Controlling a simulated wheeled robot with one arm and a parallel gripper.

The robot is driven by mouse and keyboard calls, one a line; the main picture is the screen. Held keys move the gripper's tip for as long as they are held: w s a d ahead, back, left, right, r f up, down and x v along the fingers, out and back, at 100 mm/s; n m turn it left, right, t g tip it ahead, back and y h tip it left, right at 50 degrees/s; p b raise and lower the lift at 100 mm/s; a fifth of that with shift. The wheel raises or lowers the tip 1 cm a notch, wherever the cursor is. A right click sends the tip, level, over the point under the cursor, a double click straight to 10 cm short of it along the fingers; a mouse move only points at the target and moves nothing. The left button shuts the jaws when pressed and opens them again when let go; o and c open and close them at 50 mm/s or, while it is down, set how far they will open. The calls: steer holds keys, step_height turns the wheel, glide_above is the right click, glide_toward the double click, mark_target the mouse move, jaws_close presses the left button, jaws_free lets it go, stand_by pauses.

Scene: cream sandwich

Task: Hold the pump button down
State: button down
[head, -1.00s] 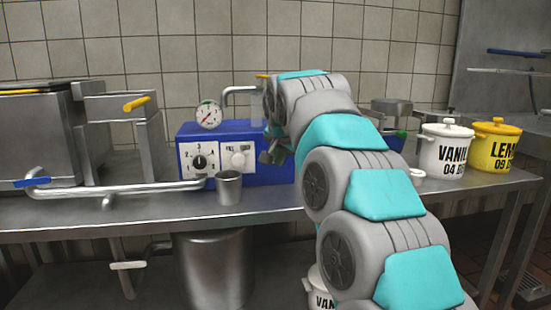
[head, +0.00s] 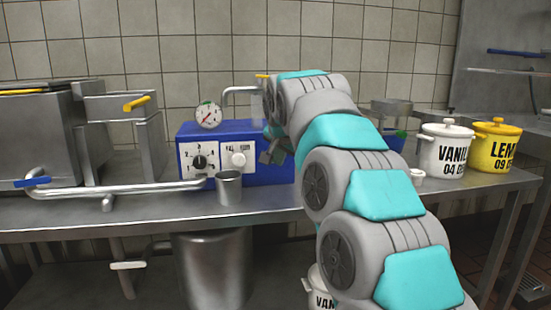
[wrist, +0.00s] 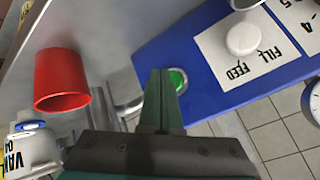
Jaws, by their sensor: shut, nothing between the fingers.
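The pump button is a green round button (wrist: 178,80) on the blue machine (wrist: 150,52). In the wrist view my gripper (wrist: 160,77) is shut and empty, with its fingertips right at the button and covering part of it. I cannot tell whether they press it. In the head view my gripper (head: 272,150) is at the right part of the blue machine (head: 265,172), and the button is hidden behind it. A white FILL/FEED knob (head: 239,160) and a black numbered dial (head: 199,162) are on the machine's front.
A metal cup (head: 228,188) stands before the machine. A pressure gauge (head: 208,115) sits on top. A red cup (wrist: 60,80) shows in the wrist view. White (head: 445,150) and yellow (head: 496,148) pots stand at the right. A fryer (head: 45,140) stands at the left.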

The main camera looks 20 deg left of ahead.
steer(key=shift+w+a+p, duration=0.2)
steer(key=shift+w+p, duration=0.1)
steer(key=shift+w, duration=0.1)
steer(key=shift+w+a+p, duration=0.25)
steer(key=shift+w+p, duration=0.05)
steer(key=shift+w, duration=0.05)
stand_by(0.9)
stand_by(4.8)
steer(key=shift+s+d+b, duration=0.5)
steer(key=shift+s+b, duration=0.2)
steer(key=shift+s, duration=0.05)
steer(key=shift+s+d+f+b, duration=0.2)
steer(key=shift+s+d+b, duration=0.25)
steer(key=shift+s+b, duration=0.4)
steer(key=shift+s+d+r+b, duration=0.1)
steer(key=shift+s+d+b, duration=0.35)
steer(key=shift+s, duration=0.2)
steer(key=shift+s+d+r+b, duration=0.1)
steer(key=shift+s+d+b, duration=0.25)
steer(key=shift+s, duration=0.3)
